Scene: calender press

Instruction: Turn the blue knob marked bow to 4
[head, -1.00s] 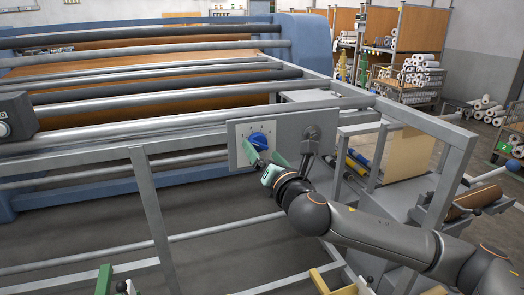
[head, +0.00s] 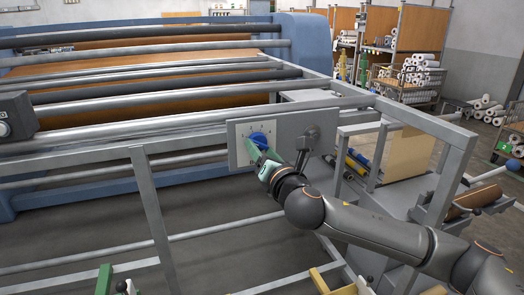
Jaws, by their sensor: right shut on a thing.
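The blue knob (head: 259,138) sits on a light dial plate (head: 240,152) at the left end of a grey panel, on the front of the machine frame. The fingers hide the knob's lower part. The dial marks are too small to read, and I cannot tell the knob's setting.
A dark lever fitting (head: 306,142) stands on the same panel, just right of my right gripper. Long steel rollers (head: 170,105) run across behind. Grey frame bars (head: 151,210) stand in front on the left. A grey box with a white knob (head: 14,116) is at the far left.

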